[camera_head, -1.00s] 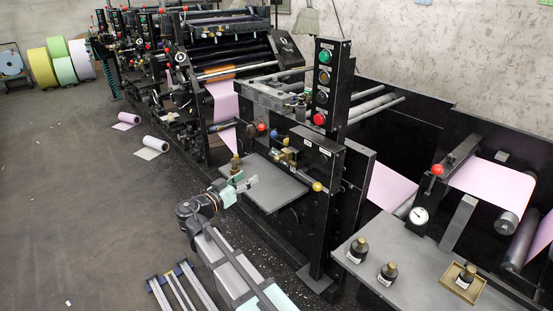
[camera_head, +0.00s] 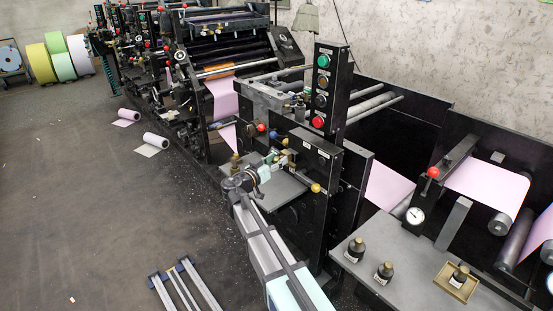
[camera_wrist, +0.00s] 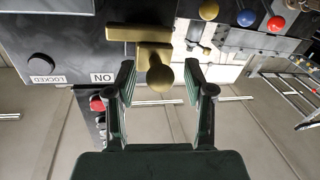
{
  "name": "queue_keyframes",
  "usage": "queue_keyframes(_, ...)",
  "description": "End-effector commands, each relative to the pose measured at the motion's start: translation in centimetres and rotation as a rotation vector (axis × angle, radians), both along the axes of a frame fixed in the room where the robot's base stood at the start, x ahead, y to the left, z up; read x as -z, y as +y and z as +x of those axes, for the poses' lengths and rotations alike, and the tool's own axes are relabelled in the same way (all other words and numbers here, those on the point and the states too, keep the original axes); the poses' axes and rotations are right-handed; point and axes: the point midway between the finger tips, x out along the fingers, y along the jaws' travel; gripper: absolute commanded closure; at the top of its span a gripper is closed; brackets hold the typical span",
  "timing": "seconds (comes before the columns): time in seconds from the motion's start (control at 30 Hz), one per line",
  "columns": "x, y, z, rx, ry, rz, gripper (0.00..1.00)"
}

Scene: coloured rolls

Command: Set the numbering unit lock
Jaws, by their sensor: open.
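In the wrist view, a brass lever (camera_wrist: 155,58) with a round knob end is mounted on a black panel of the press. Its knob lies between the fingertips of my gripper (camera_wrist: 159,80), which is open; I cannot tell whether either finger touches it. A dark round knob (camera_wrist: 41,64) and a "LOCKED" label (camera_wrist: 46,79) are on the panel to the left. An "ON" label (camera_wrist: 103,77) is nearer the lever. In the head view, my gripper (camera_head: 272,166) is at the side of the press, close to the brass parts; the exact contact is too small to see.
Yellow (camera_wrist: 209,11), blue (camera_wrist: 247,17) and red (camera_wrist: 276,23) balls sit right of the lever. A grey shelf (camera_head: 285,192) lies under my gripper. A button post (camera_head: 326,90) stands behind it. Dark bottles (camera_head: 357,250) stand on the right table. The floor at left is mostly open.

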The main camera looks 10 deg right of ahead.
Motion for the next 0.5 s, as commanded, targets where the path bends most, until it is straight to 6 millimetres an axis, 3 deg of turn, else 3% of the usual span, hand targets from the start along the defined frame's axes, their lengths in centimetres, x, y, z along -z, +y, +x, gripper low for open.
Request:
queue_keyframes(0.33,0.03,-0.27,0.22,0.000,0.000,0.000,0.47)
queue_keyframes(0.37,0.03,-0.27,0.22,0.000,0.000,0.000,0.54)
queue_keyframes(0.5,0.02,-0.26,0.22,0.000,0.000,0.000,1.00)
